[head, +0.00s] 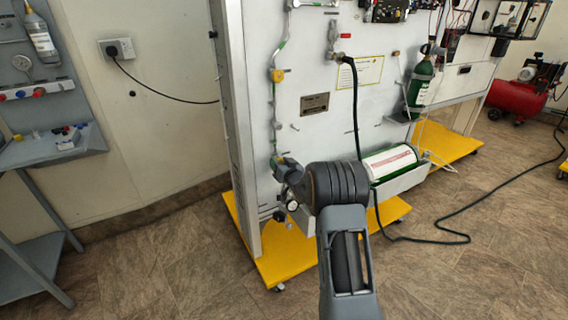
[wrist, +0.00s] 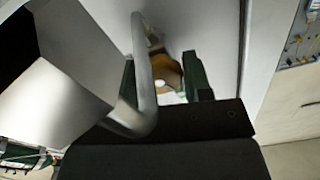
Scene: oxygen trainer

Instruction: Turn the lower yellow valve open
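The lower yellow valve (wrist: 168,72) shows in the wrist view as a shaded orange-yellow knob with a pale centre, partly covered by a grey bent tube. My gripper (wrist: 162,82) has its two dark green fingers apart, one on each side of the knob. The right finger appears close to the knob; I cannot tell if it touches. In the head view my gripper (head: 284,168) is at the lower left of the white panel and hides the lower valve. The upper yellow valve (head: 277,75) is on the pipe above, clear of my gripper.
The white panel (head: 310,130) stands on a yellow base (head: 285,255). A gauge (head: 292,205) is just below my gripper. A green cylinder (head: 390,163) lies in a tray to the right, and a dark hose (head: 355,105) hangs nearby.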

